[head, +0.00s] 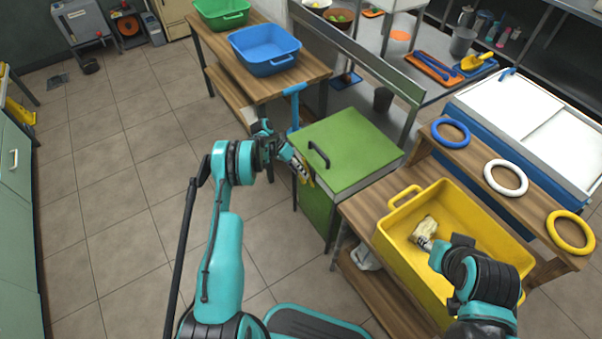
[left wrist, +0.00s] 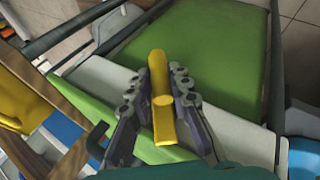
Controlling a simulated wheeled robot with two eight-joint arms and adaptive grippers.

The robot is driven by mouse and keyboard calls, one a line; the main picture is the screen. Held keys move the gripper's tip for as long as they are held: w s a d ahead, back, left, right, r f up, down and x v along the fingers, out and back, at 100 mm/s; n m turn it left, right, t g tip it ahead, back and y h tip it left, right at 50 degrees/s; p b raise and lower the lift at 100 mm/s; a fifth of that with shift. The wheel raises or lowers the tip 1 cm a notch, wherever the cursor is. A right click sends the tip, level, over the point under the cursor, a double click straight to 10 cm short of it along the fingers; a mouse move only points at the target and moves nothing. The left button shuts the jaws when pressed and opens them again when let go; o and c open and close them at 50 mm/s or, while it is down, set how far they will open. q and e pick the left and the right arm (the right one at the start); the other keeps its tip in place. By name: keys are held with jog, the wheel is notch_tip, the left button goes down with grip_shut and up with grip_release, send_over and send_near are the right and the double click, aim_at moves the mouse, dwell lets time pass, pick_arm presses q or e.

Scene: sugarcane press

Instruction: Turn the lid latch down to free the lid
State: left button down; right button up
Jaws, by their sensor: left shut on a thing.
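The press is a green cabinet with a green lid (head: 345,145) on top, and the lid lies flat. The yellow lid latch (head: 310,181) is at the near left edge of the lid. In the left wrist view the latch (left wrist: 160,85) is a yellow bar between my left fingers. My left gripper (head: 304,172) is shut on it. My right gripper is over the yellow crate; its fingers cannot be made out clearly.
The yellow crate (head: 395,203) stands on a wooden bench right of the press. Blue (head: 452,132), white (head: 487,178) and yellow rings lie on the shelf behind it. A blue tub (head: 262,62) is on the table behind the press. The floor at left is clear.

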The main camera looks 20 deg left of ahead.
pick_arm(q)
jog(key=shift+a, duration=0.1)
dwell(0.4)
jog(key=c, duration=1.4)
grip_release()
